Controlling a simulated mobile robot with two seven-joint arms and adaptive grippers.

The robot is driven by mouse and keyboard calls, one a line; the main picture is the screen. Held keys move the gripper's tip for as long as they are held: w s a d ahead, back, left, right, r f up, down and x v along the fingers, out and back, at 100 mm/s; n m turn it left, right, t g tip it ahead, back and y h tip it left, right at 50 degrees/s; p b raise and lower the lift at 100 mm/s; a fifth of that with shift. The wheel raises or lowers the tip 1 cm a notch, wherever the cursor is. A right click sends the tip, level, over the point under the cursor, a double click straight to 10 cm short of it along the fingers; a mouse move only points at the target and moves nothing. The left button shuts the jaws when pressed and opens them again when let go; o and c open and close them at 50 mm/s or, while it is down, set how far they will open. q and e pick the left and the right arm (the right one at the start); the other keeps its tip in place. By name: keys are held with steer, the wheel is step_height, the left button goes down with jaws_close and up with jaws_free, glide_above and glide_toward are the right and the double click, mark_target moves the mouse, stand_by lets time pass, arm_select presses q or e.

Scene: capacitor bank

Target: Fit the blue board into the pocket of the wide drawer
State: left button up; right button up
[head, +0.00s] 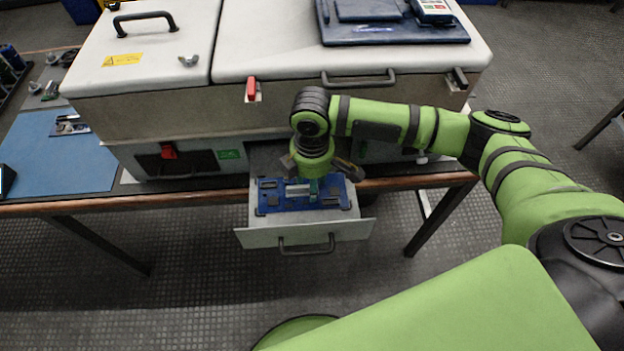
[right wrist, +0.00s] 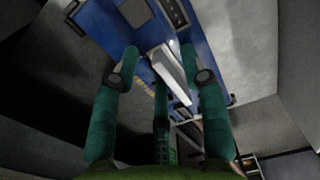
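The blue board (head: 275,196) lies in the open wide drawer (head: 350,228), roughly flat, with black corner pieces around it. I cannot tell whether it is fully seated in the pocket. A pale raised block (head: 297,190) stands on the board, and the board (right wrist: 210,55) fills the upper middle of the right wrist view. My right gripper (head: 314,182) points down over the board. In the right wrist view its green fingers (right wrist: 160,68) are apart, with the pale block (right wrist: 172,72) between them and no clear contact. My left gripper is out of view.
The drawer has a dark front handle (head: 306,248) and juts out past the wooden table edge (head: 215,190). White-lidded cabinets (head: 270,45) stand above and behind it. A blue mat (head: 55,160) lies at the left. The floor in front is clear.

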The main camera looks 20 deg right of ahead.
step_height(320, 180, up, 12)
stand_by(0.6)
